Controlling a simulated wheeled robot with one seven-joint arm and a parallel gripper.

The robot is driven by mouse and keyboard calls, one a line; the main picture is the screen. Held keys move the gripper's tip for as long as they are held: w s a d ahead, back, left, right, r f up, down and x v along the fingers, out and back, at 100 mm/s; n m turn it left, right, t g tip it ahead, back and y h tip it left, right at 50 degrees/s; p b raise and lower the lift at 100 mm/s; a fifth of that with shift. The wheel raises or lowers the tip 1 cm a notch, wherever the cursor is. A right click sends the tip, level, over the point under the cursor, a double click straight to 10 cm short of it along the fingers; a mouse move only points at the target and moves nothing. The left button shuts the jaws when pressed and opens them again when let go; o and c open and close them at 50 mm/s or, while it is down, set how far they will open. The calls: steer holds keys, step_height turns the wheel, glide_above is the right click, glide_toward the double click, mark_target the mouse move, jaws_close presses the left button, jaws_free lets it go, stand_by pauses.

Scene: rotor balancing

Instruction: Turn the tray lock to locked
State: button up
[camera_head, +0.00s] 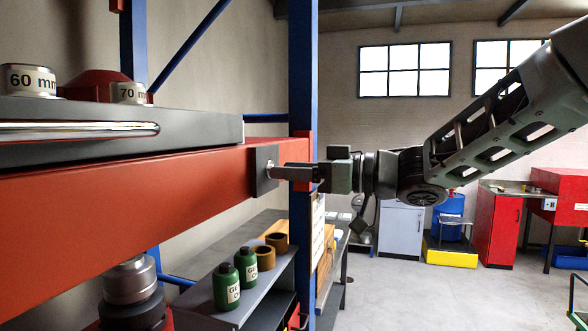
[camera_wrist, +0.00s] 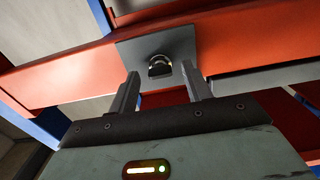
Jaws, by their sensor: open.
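The tray lock shows in the wrist view as a small dark, rounded metal knob (camera_wrist: 160,66) on a grey plate (camera_wrist: 181,46) fixed to the red beam. In the head view the plate (camera_head: 264,160) sits at the beam's right end. My gripper (camera_head: 274,173) reaches it from the right, its fingers level with the plate. In the wrist view my gripper (camera_wrist: 160,72) is open, with one finger on either side of the knob and gaps visible. I cannot tell whether the fingertips touch the plate. The grey tray (camera_head: 200,130) with a chrome handle lies above the beam.
Marked metal weights (camera_head: 30,79) stand on the tray at left. A blue rack post (camera_head: 303,60) rises just behind my gripper. Green bottles (camera_head: 227,287) and brown rings (camera_head: 277,242) stand on a lower shelf.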

steer(key=c, duration=1)
steer(key=shift+f+n+b, duration=0.1)
steer(key=shift+n+b, duration=8.1)
steer(key=shift+n, duration=0.7)
